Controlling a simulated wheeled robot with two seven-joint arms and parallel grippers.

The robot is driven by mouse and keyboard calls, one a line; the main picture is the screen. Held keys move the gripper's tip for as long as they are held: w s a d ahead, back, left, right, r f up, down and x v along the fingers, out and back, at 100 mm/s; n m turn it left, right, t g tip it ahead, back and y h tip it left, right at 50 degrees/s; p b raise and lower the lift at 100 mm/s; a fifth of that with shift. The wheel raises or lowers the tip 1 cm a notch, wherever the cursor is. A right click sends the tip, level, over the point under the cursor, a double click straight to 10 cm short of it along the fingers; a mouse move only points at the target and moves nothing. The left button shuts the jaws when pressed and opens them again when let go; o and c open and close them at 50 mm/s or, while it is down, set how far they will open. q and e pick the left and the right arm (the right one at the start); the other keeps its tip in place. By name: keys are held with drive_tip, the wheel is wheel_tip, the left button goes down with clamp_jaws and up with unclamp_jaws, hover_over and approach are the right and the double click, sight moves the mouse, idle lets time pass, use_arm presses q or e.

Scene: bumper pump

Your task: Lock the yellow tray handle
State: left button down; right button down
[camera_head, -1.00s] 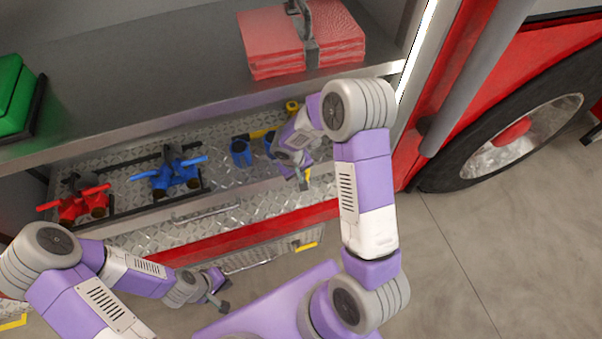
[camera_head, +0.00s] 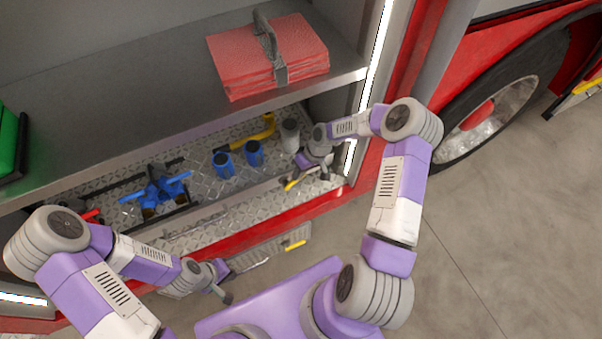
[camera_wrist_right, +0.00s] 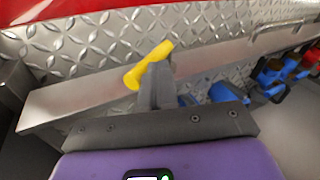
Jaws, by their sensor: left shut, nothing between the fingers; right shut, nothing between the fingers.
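The yellow tray handle (camera_head: 292,184) sits at the front edge of the sliding tray (camera_head: 230,203), near its right end. It also shows in the right wrist view (camera_wrist_right: 148,67), slanting just beyond my fingers. My right gripper (camera_head: 322,172) is shut and empty, close beside the handle on its right in the head view. In the right wrist view, the dark shut fingers (camera_wrist_right: 158,88) overlap the handle's near side; I cannot tell whether they touch it. My left gripper (camera_head: 226,295) is shut and empty, low in front of the truck.
The tray holds blue cylinders (camera_head: 222,165), a grey cylinder (camera_head: 290,135), a yellow pipe (camera_head: 262,132) and blue-handled valves (camera_head: 160,190). A metal shelf (camera_head: 150,110) with a red stack (camera_head: 268,60) overhangs it. A lower yellow handle (camera_head: 295,245) is on the step below.

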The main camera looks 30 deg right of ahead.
drive_tip(key=shift+d+f+b, duration=0.95)
drive_tip(key=shift+d+f, duration=0.05)
drive_tip(key=shift+d, duration=0.1)
drive_tip(key=shift+s+d+f+b, duration=0.15)
drive_tip(key=shift+d+f+b, duration=0.25)
drive_tip(key=shift+f+b, duration=0.25)
drive_tip(key=shift+s+d+f+b, duration=0.15)
drive_tip(key=shift+d+f+b, duration=0.25)
drive_tip(key=shift+f+b, duration=0.25)
drive_tip(key=p+v, duration=0.2)
drive_tip(key=v, duration=0.6)
drive_tip(key=shift+w+a+r, duration=0.25)
drive_tip(key=shift+a+r, duration=0.1)
drive_tip(key=shift+a, duration=0.1)
